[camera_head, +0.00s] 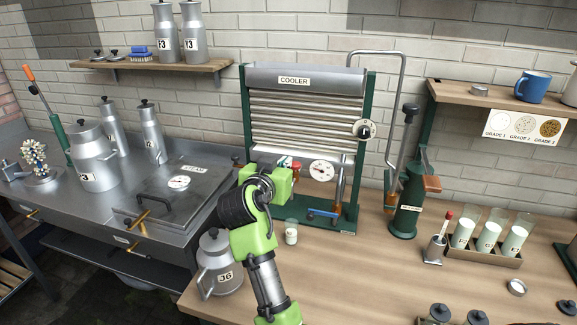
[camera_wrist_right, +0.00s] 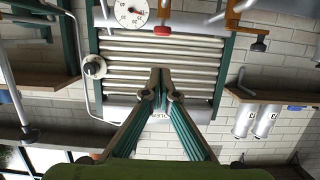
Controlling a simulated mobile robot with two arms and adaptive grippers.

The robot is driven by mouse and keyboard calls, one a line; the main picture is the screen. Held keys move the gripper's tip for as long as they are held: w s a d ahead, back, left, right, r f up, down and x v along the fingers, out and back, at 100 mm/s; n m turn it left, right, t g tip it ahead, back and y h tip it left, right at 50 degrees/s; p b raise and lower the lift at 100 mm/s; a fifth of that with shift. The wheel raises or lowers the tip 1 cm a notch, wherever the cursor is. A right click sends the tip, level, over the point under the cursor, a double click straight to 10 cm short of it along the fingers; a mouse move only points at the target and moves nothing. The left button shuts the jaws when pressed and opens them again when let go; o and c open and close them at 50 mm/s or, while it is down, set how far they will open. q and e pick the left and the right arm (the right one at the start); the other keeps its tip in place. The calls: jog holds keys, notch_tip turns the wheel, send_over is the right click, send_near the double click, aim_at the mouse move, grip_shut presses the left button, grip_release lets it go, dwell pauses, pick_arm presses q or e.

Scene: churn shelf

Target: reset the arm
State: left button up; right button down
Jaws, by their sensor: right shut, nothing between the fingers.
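My right arm, green and dark grey, rises from the bottom of the head view to in front of the cooler (camera_head: 305,105). Its fingers are hidden behind the wrist there. In the right wrist view my right gripper (camera_wrist_right: 160,76) is shut and empty, its fingertips together against the background of the cooler's ridged metal tubes (camera_wrist_right: 195,62). That view shows the scene upside down. The fingers appear apart from the cooler, but the exact gap cannot be told. My left gripper is in neither view.
A small glass (camera_head: 291,232) stands on the wooden counter (camera_head: 350,275) just right of my arm. A can marked J6 (camera_head: 219,268) is at its left. A green hand pump (camera_head: 408,205) and a rack of bottles (camera_head: 482,255) stand right. Shelves (camera_head: 160,68) flank the cooler.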

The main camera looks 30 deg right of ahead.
jog(key=shift+s+a+r, duration=0.25)
jog(key=shift+s+a, duration=0.1)
jog(key=shift+a, duration=0.15)
jog(key=shift+d, duration=0.1)
